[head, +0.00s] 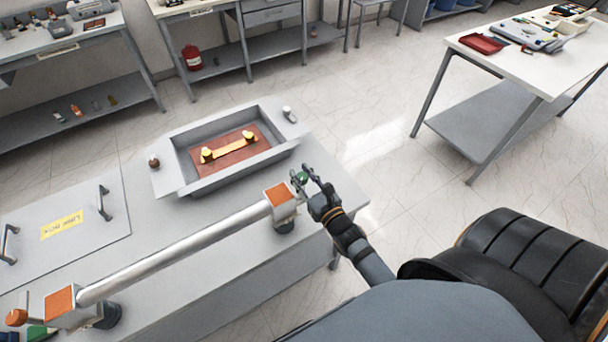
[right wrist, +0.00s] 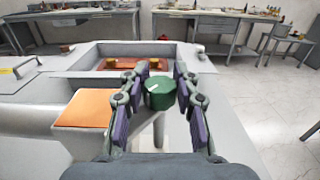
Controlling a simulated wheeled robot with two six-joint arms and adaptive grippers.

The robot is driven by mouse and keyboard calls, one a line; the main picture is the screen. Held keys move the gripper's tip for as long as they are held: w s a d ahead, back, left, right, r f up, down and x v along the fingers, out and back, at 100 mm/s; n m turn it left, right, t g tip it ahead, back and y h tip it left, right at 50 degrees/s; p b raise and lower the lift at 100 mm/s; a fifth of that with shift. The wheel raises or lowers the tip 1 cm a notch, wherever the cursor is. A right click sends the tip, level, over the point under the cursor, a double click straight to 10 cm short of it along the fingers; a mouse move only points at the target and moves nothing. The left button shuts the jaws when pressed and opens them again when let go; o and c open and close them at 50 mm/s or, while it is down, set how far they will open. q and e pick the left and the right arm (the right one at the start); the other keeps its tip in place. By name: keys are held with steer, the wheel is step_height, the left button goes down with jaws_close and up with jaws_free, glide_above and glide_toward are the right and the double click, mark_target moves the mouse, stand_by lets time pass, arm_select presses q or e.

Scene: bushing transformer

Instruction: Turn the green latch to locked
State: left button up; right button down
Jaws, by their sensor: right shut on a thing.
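The green latch (head: 303,176) is a small round knob at the right end of the long metal bar, beside an orange-topped block (head: 279,194). In the right wrist view the green latch (right wrist: 160,93) shows a small white mark on its top. My right gripper (head: 304,180) is shut on the latch, with a finger on each side of it. The fingers (right wrist: 155,100) with their purple pads also show in the right wrist view. Whether the latch is locked cannot be told. My left gripper is not in view.
The silver bar (head: 185,250) runs along the grey cabinet's front edge to another orange-topped block (head: 61,301). An open grey tray-like recess (head: 183,165) holds a brown plate with a yellow link (head: 228,150). A panel with a yellow label (head: 62,224) lies left. Floor right of the cabinet is clear.

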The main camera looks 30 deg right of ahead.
steer(key=shift+s+f, duration=0.1)
steer(key=shift+f, duration=0.2)
stand_by(0.6)
steer(key=c, duration=1.4)
jaws_free()
steer(key=o, duration=0.4)
steer(key=shift+a+r, duration=0.1)
steer(key=shift+a, duration=0.25)
steer(key=shift+o, duration=0.2)
steer(key=shift+w+a, duration=0.15)
steer(key=shift+w, duration=0.05)
steer(key=shift+r, duration=0.1)
steer(key=shift+d, duration=0.3)
steer(key=shift+r, duration=0.1)
